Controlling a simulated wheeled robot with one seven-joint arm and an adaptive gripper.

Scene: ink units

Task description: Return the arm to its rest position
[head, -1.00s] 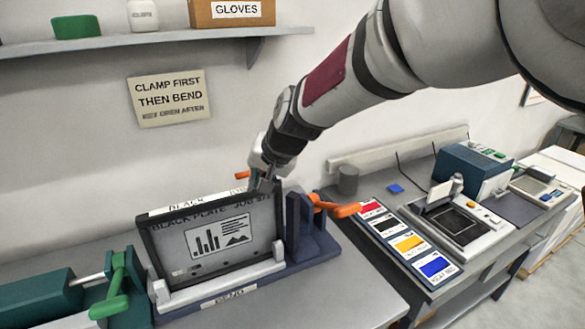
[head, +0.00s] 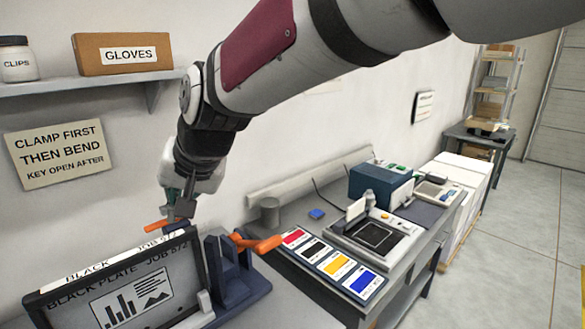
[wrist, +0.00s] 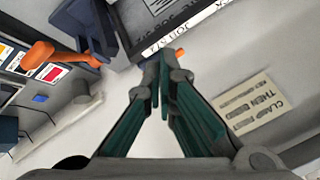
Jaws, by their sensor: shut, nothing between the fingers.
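My gripper (head: 178,213) is shut and empty. In the head view it hangs just above and behind the top edge of the black plate (head: 75,292), near the plate's right end. I cannot tell whether it touches anything. The plate stands upright in the blue bender with orange handles (head: 258,243). In the wrist view the shut fingertips (wrist: 160,62) point toward the plate's white label strip (wrist: 190,30). My arm reaches in from the upper right.
A shelf (head: 100,84) with a gloves box (head: 128,54) and a clips jar (head: 17,60) is on the wall at left. A bench at right holds color cards (head: 328,262) and a grey device (head: 378,236). Open floor (head: 510,240) lies at far right.

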